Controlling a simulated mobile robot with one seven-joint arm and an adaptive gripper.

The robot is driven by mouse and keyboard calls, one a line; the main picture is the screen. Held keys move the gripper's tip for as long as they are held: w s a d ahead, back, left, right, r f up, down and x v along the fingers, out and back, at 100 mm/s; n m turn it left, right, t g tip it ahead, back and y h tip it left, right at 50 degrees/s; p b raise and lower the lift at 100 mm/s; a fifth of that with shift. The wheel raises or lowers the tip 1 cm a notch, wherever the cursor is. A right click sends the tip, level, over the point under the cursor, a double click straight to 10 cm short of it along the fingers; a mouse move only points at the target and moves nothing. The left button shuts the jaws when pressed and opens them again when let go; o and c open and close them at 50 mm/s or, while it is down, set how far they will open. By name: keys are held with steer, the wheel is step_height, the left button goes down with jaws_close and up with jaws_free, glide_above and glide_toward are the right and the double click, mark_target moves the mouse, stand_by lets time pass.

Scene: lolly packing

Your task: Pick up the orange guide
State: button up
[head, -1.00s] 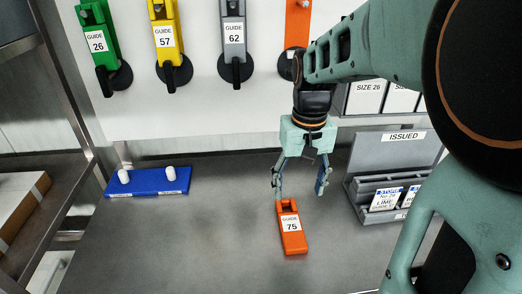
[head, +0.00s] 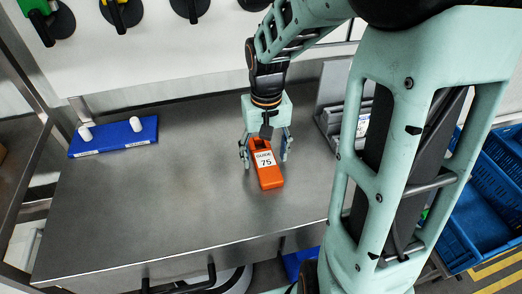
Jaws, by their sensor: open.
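The orange guide (head: 270,178), labelled "GUIDE 75", lies on the grey metal bench (head: 150,215) in the head view. My gripper (head: 265,156) points down over the guide's far end. Its two fingers are apart, one to the left and one to the right of that end. Whether the fingers touch the guide cannot be told.
A blue block with two white pegs (head: 114,139) sits at the bench's back left. Green (head: 36,6) and yellow (head: 119,12) guides hang on the wall. A grey box (head: 328,118) stands right, partly hidden by my arm. Blue crates (head: 478,222) are beyond the bench at right. The bench's left and front are clear.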

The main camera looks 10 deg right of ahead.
steer(key=shift+f, duration=0.4)
steer(key=shift+c, duration=0.4)
steer(key=c, duration=1.4)
steer(key=shift+r, duration=0.1)
steer(key=shift+c, duration=0.2)
steer(key=shift+r, duration=0.1)
